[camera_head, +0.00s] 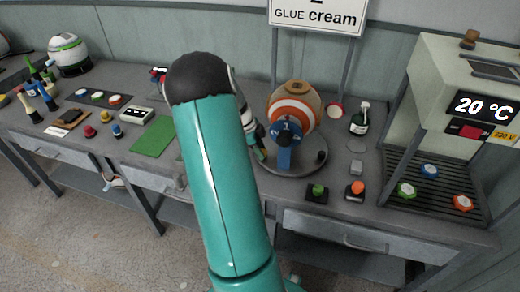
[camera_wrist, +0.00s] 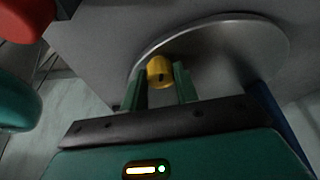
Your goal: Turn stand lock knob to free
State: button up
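The yellow knob (camera_wrist: 160,72) shows in the wrist view at the rim of a round grey plate (camera_wrist: 225,40). My gripper (camera_wrist: 161,80) has its two green fingers on either side of the knob, close to its sides. I cannot tell whether they press on it. In the head view, the ball press stand has a round grey base (camera_head: 308,168), a blue upright (camera_head: 285,157) and an orange-and-white ball (camera_head: 295,106). My teal arm reaches to the stand's left side, and the knob is hidden there.
A green mat (camera_head: 153,137) lies left of my arm. A green button (camera_head: 317,193) and an orange button (camera_head: 356,190) stand at the front edge. A heater cabinet (camera_head: 455,75) stands at the right.

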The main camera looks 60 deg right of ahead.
jog(key=shift+c, duration=0.6)
jog(key=n, duration=0.2)
jog(key=n+h, duration=0.1)
jog(key=n, duration=0.1)
jog(key=shift+a+n+t+h, duration=0.2)
jog(key=shift+n+t+h, duration=0.1)
jog(key=shift+t, duration=0.1)
jog(key=n, duration=0.2)
jog(key=n+t, duration=0.1)
jog(key=n+t+h, duration=0.1)
jog(key=n, duration=0.1)
jog(key=shift+s+a+n, duration=0.1)
jog(key=shift+s+n, duration=0.15)
jog(key=shift+n, duration=0.05)
jog(key=o, duration=1)
